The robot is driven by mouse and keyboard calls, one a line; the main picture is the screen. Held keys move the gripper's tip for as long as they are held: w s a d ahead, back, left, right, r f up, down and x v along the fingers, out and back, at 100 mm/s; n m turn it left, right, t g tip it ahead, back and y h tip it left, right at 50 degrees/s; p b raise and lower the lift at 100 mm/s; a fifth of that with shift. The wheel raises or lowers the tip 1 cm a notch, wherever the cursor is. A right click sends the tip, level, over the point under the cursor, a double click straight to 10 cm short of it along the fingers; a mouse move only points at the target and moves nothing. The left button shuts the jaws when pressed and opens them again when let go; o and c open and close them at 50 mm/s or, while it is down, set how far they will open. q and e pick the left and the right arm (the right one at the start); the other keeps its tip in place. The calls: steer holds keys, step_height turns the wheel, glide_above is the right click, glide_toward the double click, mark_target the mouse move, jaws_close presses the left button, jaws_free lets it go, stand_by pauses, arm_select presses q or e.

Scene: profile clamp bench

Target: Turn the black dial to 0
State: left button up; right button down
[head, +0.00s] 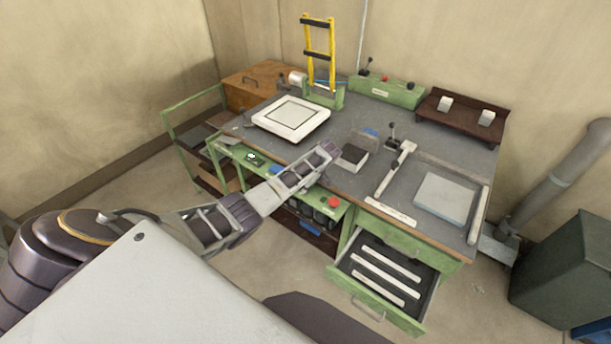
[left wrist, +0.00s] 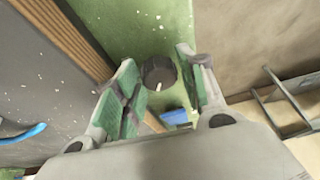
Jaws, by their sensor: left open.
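The black dial (left wrist: 158,72) shows in the left wrist view on a green panel (left wrist: 150,20). It is round, and a short white mark shows near its lower edge in that picture. The scale and the 0 cannot be read. My left gripper (left wrist: 156,60) is open, with one finger on each side of the dial; contact cannot be seen. In the head view the left gripper (head: 326,154) reaches over the front edge of the bench. I cannot make out the dial there; the arm and gripper seem to cover it. My right gripper is not in view.
A blue part (left wrist: 174,116) sits below the dial in the wrist view. In the head view, a red button (head: 333,201) is on the front panel. An open drawer (head: 376,283) juts out at front right. A white plate (head: 291,118) lies on the bench (head: 345,115).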

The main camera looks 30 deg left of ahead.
arm_select(q)
steer(key=shift+m, duration=0.5)
